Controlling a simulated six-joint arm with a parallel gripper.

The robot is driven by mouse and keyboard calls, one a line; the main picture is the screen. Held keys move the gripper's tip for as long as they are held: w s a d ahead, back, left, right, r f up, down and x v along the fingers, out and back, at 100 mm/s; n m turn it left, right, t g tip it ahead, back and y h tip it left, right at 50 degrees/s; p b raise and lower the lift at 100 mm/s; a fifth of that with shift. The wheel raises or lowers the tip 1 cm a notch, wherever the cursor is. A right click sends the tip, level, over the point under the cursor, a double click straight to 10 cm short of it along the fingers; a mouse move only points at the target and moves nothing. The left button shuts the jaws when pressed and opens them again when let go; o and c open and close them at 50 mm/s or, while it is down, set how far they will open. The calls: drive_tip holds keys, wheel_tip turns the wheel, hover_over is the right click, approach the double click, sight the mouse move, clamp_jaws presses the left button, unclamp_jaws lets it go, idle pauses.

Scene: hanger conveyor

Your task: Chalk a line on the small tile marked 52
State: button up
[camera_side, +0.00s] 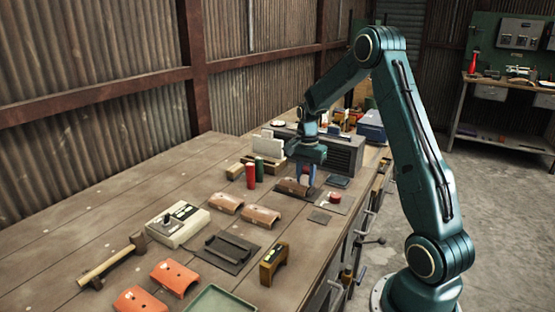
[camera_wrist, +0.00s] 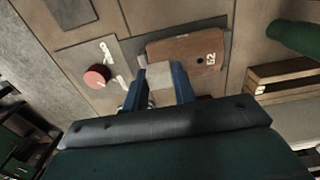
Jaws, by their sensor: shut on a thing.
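In the wrist view my gripper (camera_wrist: 160,72) is shut on a pale block of chalk (camera_wrist: 161,76). The chalk overlaps the tile's near left edge in the picture; I cannot tell whether they touch.
A red round object (camera_side: 334,198) lies beside the tile. Two brown tiles (camera_side: 225,203) and orange tiles (camera_side: 175,277) lie nearer the camera. Red (camera_side: 250,175) and green (camera_side: 259,169) cylinders stand to the left. A grey slatted box (camera_side: 340,155) stands behind.

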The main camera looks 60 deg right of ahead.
drive_tip(key=shift+w+f, duration=0.15)
drive_tip(key=shift+w, duration=0.65)
drive_tip(key=shift+c, duration=0.5)
drive_tip(key=shift+s, duration=0.35)
drive_tip(key=shift+s, duration=0.4)
drive_tip(key=shift+s, duration=0.15)
drive_tip(key=shift+r, duration=0.2)
drive_tip(key=shift+r, duration=3.4)
